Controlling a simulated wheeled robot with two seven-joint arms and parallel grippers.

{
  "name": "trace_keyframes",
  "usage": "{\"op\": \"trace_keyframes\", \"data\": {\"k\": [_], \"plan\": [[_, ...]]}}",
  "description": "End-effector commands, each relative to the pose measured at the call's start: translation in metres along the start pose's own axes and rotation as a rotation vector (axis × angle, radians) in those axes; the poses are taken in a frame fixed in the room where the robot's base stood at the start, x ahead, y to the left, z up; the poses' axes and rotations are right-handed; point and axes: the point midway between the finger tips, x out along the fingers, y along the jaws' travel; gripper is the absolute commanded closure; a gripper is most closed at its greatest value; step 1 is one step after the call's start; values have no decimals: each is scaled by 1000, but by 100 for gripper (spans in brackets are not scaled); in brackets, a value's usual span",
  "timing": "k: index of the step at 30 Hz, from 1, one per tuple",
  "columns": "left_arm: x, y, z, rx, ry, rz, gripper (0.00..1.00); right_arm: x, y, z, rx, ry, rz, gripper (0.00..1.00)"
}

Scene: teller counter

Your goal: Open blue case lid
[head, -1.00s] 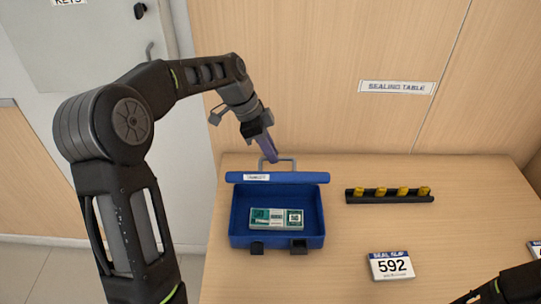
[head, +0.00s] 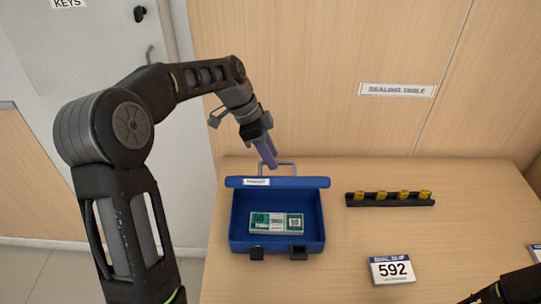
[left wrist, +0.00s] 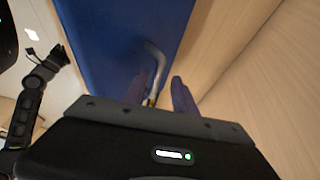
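The blue case (head: 238,243) stands open on the table, its lid (head: 300,183) raised at the back with a white label on its edge. A grey handle (head: 290,165) sticks up behind the lid. My left gripper (head: 269,160) is at the lid's far side, by the left part of the handle. In the left wrist view, the two fingers (left wrist: 160,90) are apart, with the handle (left wrist: 155,58) near them beside the blue lid (left wrist: 115,35). I see no grip on it. Only a dark part of my right arm shows at the bottom right.
A black rack (head: 390,200) with several yellow pieces lies right of the case. A card reading 592 (head: 391,269) lies in front of it. Another card (head: 535,249) is at the right edge. A wooden wall panel (head: 330,120) rises behind the table.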

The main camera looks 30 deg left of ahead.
Motion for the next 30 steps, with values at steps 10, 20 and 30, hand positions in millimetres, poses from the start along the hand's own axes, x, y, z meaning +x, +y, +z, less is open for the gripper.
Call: {"op": "trace_keyframes", "data": {"k": [10,20,30], "plan": [[-51,0,1,0,0,-4,68,7,2,-1,-2,2,-2,64],[-74,1,0,-1,-1,0,68,8,2,-1,-2,3,-3,64],[-73,0,0,0,-1,0,68,8,2,-1,-2,3,-3,64]]}}
